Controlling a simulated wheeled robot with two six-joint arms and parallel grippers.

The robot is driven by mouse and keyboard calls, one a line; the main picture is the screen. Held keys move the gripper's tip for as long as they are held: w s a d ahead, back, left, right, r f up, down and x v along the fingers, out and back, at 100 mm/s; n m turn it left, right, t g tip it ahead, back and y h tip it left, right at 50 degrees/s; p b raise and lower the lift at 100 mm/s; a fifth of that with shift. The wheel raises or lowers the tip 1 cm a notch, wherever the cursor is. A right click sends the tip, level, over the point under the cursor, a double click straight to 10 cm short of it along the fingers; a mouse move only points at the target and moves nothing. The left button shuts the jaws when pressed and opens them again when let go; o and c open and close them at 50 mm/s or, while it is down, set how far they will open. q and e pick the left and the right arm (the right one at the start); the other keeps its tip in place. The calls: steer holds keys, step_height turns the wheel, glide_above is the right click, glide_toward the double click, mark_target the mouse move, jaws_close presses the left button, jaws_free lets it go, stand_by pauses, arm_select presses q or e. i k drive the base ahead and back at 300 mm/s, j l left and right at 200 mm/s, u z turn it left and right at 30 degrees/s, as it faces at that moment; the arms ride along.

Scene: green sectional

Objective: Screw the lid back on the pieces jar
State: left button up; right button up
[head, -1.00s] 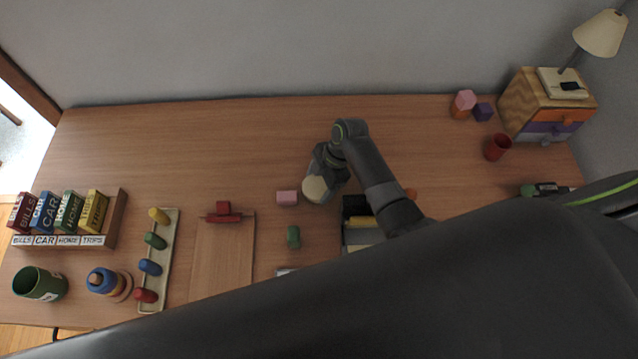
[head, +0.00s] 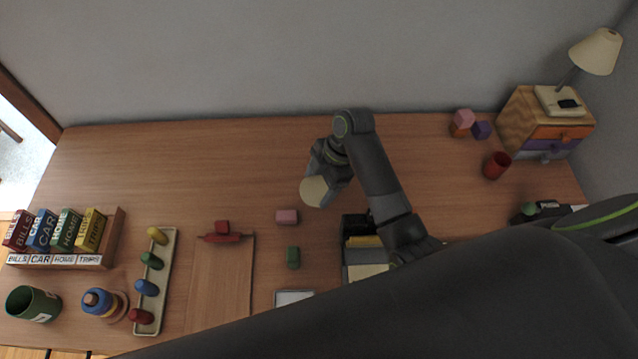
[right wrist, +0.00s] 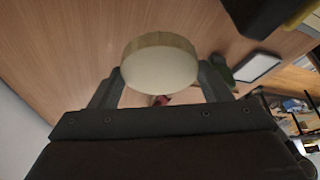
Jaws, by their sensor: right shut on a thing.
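A round cream lid (head: 315,190) is held by my right gripper (head: 318,178), above the middle of the wooden table in the head view. In the right wrist view the lid (right wrist: 160,65) sits between the two fingers of my right gripper (right wrist: 160,88), its pale flat face toward the camera. The fingers are shut on its sides. I cannot make out the pieces jar in either view now; the arm and gripper hide part of the table. My left gripper is not in view.
A red cup (head: 496,165) and a small drawer chest (head: 518,112) are at right. The table's back middle is clear.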

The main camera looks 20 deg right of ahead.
mark_target(28, 302)
steer(key=k+j+z, duration=0.2)
steer(key=k+j, duration=0.15)
steer(key=k+j+z, duration=0.2)
steer(key=k, duration=0.25)
steer(key=k+j+z, duration=0.15)
steer(key=j, duration=0.3)
steer(key=k+j+z, duration=0.15)
steer(key=k+j, duration=0.2)
steer(key=k+j+z, duration=0.15)
steer(key=k+j, duration=0.15)
steer(key=j, duration=0.15)
